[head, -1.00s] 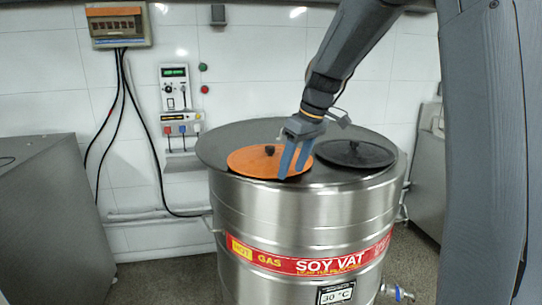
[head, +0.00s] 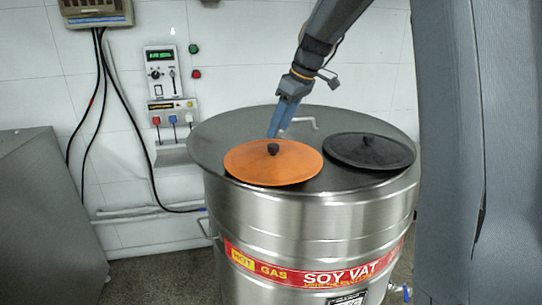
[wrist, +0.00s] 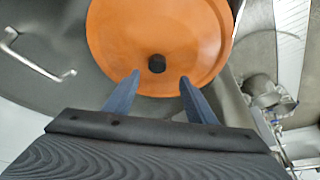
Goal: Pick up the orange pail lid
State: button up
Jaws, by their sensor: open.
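My gripper (head: 276,134) is open and empty, at the far edge of the lid in the head view. Its two blue fingers (wrist: 159,76) are apart and overlap the lid's near edge in the wrist view. I cannot tell their height above it.
A black lid (head: 368,149) lies on the vat top (head: 235,120) to the right of the orange one. A metal handle (wrist: 35,62) stands on the vat top behind. A control box with plugs (head: 165,85) hangs on the wall. A grey cabinet (head: 45,220) stands at left.

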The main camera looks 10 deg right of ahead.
aim_at(273, 145)
jog(key=x, duration=0.2)
jog(key=p+x, duration=0.1)
jog(key=x, duration=0.1)
jog(key=p+x, duration=0.1)
jog(key=x, duration=0.1)
jog(key=shift+w+d+f, duration=0.15)
jog(key=shift+d+f, duration=0.15)
jog(key=shift+c, duration=0.2)
grip_shut()
